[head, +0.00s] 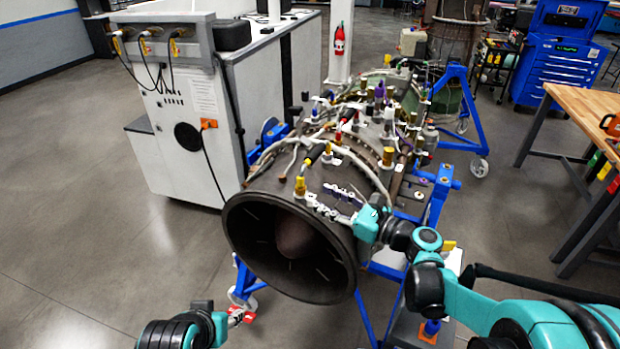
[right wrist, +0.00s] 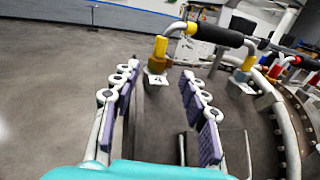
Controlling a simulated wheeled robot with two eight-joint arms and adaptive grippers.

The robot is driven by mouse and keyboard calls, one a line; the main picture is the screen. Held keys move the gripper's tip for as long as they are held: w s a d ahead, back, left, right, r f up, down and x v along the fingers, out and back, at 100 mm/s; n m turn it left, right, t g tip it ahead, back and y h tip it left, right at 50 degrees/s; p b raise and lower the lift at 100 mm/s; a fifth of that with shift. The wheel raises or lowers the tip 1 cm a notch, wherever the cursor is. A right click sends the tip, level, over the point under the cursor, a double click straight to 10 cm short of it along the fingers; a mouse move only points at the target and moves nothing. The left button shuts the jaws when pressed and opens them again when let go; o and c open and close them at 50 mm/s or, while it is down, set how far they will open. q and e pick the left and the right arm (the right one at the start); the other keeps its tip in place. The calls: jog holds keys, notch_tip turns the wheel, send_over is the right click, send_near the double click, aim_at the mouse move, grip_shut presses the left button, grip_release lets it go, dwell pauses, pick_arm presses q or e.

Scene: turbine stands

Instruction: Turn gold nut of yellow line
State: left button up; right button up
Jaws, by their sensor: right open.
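The yellow line runs along the top front of the turbine (head: 290,243), with a black sleeve (right wrist: 222,36) on its tube. A gold nut (head: 300,186) stands at its near end, just behind the intake rim; it also shows in the right wrist view (right wrist: 160,48). A second gold nut (right wrist: 245,68) is at the line's other end. My right gripper (head: 318,194) is open and empty. In the right wrist view its fingers (right wrist: 160,70) point at the near nut, which appears between and just beyond the tips. My left gripper (head: 241,315) is low, in front of the intake; its opening is unclear.
Other lines, fittings and coloured caps crowd the turbine's top behind the nut. A blue stand (head: 246,283) carries the turbine. A white cabinet (head: 185,110) stands at the left, and a wooden workbench (head: 585,105) at the right. The floor at the left front is clear.

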aim_at(305, 190)
jog(key=x, duration=0.7)
jog(key=shift+a+r, duration=0.1)
jog(key=shift+a, duration=0.25)
grip_shut()
